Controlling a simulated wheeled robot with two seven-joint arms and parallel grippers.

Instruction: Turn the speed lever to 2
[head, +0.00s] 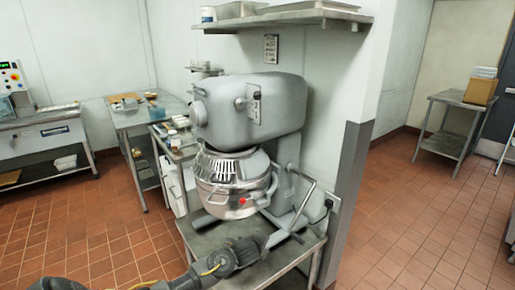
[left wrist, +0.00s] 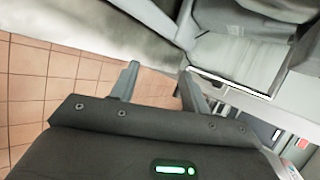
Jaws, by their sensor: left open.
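The large grey mixer (head: 255,92) stands on a metal table against the wall end in the head view. Its speed lever (head: 240,103) is a small dark-knobbed lever on the side of the mixer head, beside a pale label plate (head: 254,109). The plate's marks are too small to read surely, so I cannot tell the lever's setting. My left gripper (head: 290,237) is low at the mixer's base, well below the lever. In the left wrist view, its two fingers (left wrist: 160,72) are apart with nothing between them. My right gripper is not in view.
The mixer bowl (head: 236,186) with its guard is below the head. A thin metal handle (head: 304,203) rises close to my left gripper. The wall corner (head: 347,190) is right of the mixer. A shelf (head: 285,17) hangs above. Open tiled floor (head: 410,215) lies right.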

